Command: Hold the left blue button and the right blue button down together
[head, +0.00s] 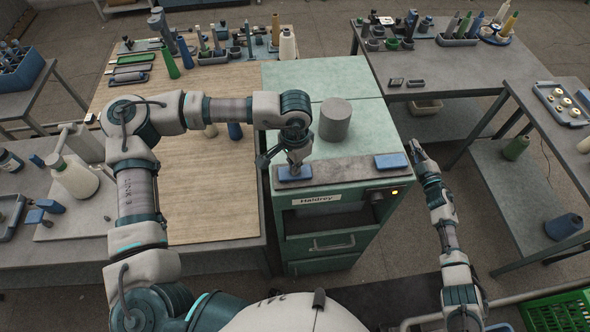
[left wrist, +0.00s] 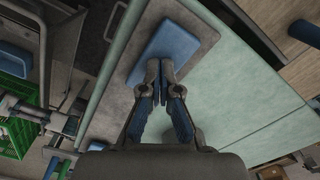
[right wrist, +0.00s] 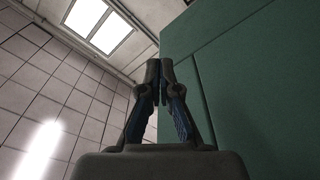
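The left blue button (head: 294,173) is a flat blue block on the front edge of the green machine's top. My left gripper (head: 296,168) is shut and empty, with its tips at this button. In the left wrist view the blue button (left wrist: 168,50) lies just past the fingertips (left wrist: 160,80); I cannot tell whether they touch or press it. The right blue button (head: 391,161) sits at the right end of the same edge, uncovered. My right gripper (head: 417,150) is right of the machine, apart from that button. In the right wrist view its fingertips (right wrist: 159,75) are together and empty.
The green machine (head: 333,255) carries a grey cylinder (head: 335,119) behind and between the buttons. A lit orange lamp (head: 395,192) is on its front. A wooden-topped table (head: 205,190) stands left; a grey table (head: 450,72) with spools stands behind right. The machine's side (right wrist: 250,80) is close to my right gripper.

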